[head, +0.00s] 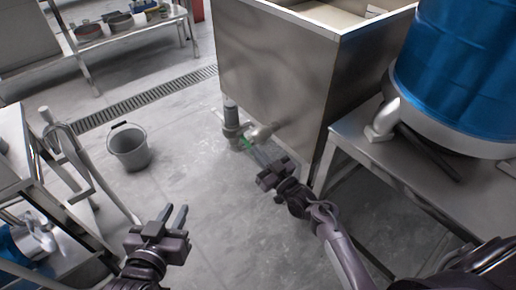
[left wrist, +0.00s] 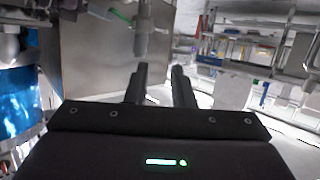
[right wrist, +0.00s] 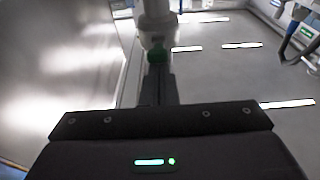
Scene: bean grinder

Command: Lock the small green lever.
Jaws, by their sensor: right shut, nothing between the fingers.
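The small green lever (head: 245,142) sits on the pipe valve (head: 233,128) at the lower side of the steel tank. In the right wrist view the green lever (right wrist: 157,54) is just beyond my fingertips, under the pale pipe (right wrist: 155,20). My right gripper (head: 259,156) is shut and empty, its tips close to the lever; I cannot tell if they touch it. The right wrist view shows its fingers (right wrist: 158,88) together. My left gripper (head: 173,213) is open and empty above the floor, well away from the valve; its fingers (left wrist: 160,84) are apart in the left wrist view.
The steel tank (head: 280,75) stands behind the valve. A steel table (head: 400,160) with a blue drum (head: 460,60) is at the right. A grey bucket (head: 130,150) stands on the open floor at left. A steel bench (head: 15,150) is at the left edge.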

